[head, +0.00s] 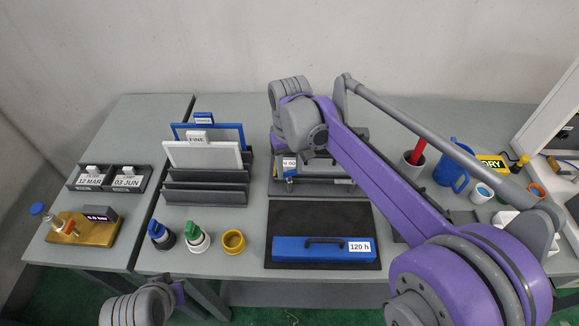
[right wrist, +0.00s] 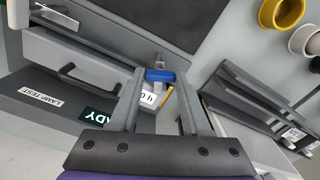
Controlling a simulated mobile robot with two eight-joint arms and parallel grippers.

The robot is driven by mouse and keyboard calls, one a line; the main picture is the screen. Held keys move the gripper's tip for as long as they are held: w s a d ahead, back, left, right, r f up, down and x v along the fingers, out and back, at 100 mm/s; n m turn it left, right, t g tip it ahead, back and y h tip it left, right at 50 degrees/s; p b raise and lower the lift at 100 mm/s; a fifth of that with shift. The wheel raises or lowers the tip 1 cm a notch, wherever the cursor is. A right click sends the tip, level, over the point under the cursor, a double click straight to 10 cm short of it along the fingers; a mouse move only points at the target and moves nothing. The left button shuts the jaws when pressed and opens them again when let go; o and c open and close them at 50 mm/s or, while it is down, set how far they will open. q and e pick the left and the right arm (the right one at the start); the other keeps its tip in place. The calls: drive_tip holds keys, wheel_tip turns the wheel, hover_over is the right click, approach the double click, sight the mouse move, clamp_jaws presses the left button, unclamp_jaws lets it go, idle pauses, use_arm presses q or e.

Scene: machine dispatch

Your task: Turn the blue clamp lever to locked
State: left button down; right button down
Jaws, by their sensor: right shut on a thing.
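The blue clamp lever (right wrist: 160,75) shows in the right wrist view as a short blue bar by a small metal post, on a grey fixture. My right gripper (right wrist: 161,78) is shut on the lever, with a finger on either side of it. A white label (right wrist: 148,97), partly covered by a finger, lies just below the lever. In the head view my right arm reaches over the grey fixture (head: 285,188) and hides the lever and most of the gripper. My left gripper is not visible; only part of my left arm shows at the bottom left.
A blue case (head: 290,249) labelled 120 h lies on a black mat (head: 285,214) in front of the fixture. A grey rack (head: 205,197) with panels stands to the left. Bottles and a yellow ring (head: 233,241) stand in front of it. Cups (head: 481,193) are at the right.

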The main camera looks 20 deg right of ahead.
sight(290, 171)
drive_tip(key=shift+m, duration=2.2)
drive_tip(key=shift+c, duration=1.8)
unclamp_jaws()
drive_tip(key=shift+r, duration=0.1)
wheel_tip(290, 171, up, 11)
drive_tip(key=shift+p, duration=0.35)
drive_tip(key=shift+f, duration=0.2)
